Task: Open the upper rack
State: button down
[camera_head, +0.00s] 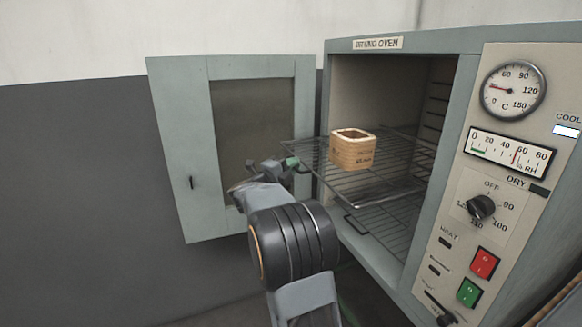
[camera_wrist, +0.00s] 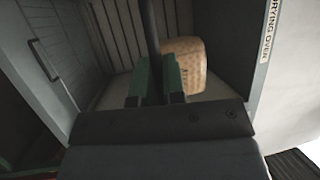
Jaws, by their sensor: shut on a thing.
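The drying oven (camera_head: 390,45) stands at the right with its door (camera_head: 180,150) swung wide open to the left. The upper rack (camera_head: 375,190) is a wire shelf that sticks out past the oven's front. A square, hollow tan coil block (camera_head: 353,152) sits on it. My gripper (camera_head: 292,163) is at the front left of the upper rack, shut on its front bar. In the wrist view my gripper's green fingers (camera_wrist: 158,80) close around a dark bar, with the tan block (camera_wrist: 185,65) just beyond. The exact contact is small in the head view.
A lower rack (camera_head: 385,235) with a front handle (camera_head: 355,225) lies below, inside the oven. The control panel (camera_head: 500,180) with gauges, knob and buttons is at the right. The open door stands close behind my gripper at the left.

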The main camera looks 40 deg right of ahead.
jog(key=c, duration=1.2)
grip_release()
jog(key=shift+c, duration=0.2)
jog(key=v, duration=1.4)
